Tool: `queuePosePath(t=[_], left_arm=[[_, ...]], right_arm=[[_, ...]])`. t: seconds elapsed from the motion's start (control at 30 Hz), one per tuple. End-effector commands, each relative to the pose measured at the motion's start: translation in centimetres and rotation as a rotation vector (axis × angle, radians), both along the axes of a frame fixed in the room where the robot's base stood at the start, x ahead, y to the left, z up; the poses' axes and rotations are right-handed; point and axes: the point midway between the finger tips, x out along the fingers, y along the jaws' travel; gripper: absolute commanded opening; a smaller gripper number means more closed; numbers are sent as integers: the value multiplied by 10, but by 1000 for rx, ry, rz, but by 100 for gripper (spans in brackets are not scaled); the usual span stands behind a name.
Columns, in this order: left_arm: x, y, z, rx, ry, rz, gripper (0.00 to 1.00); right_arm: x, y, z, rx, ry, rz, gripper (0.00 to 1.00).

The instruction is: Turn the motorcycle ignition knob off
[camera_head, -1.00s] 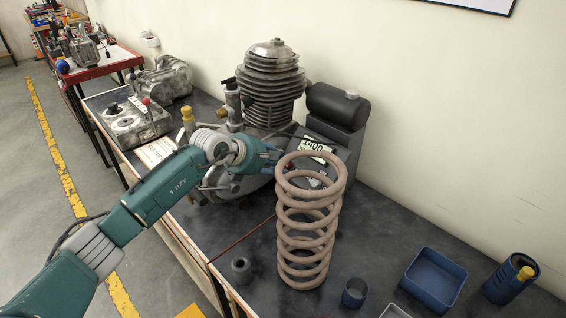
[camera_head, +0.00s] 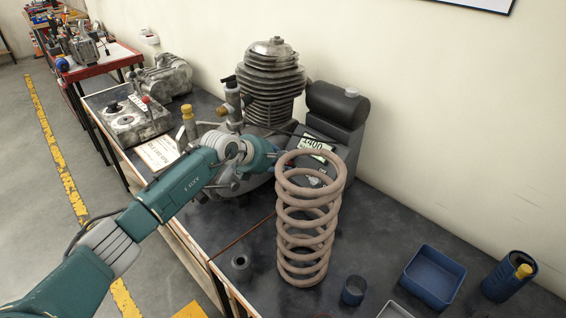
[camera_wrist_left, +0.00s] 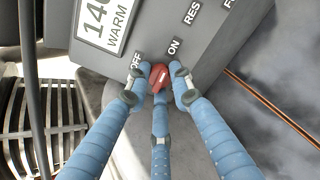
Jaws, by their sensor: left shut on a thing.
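The ignition knob (camera_wrist_left: 157,74) is small and red, with a pale mark on top. In the left wrist view it sits on a grey panel just below the printed words OFF and ON. Which label the knob points at I cannot tell for certain. In the head view my left gripper (camera_head: 279,154) reaches the grey control box (camera_head: 338,135) behind a large coil spring, which hides part of it. My right gripper is not in view.
The tall coil spring (camera_head: 308,222) stands close in front of the control box. A finned engine cylinder (camera_head: 272,85) stands behind my arm. A blue tray (camera_head: 433,277), a small blue cup (camera_head: 354,291) and a blue bottle-like container (camera_head: 508,279) are at the right.

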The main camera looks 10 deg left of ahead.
Motion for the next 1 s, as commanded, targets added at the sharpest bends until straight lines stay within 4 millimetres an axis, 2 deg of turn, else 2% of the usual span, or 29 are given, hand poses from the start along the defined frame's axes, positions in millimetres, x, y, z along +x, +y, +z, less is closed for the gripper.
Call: queuePosePath(t=[0.37, 1.0], left_arm=[[-1, 2, -2, -95, 72, 111, 0], [-3, 0, -2, -463, 321, 510, 0]], right_arm=[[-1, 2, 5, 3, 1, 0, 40], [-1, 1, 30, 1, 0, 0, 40]])
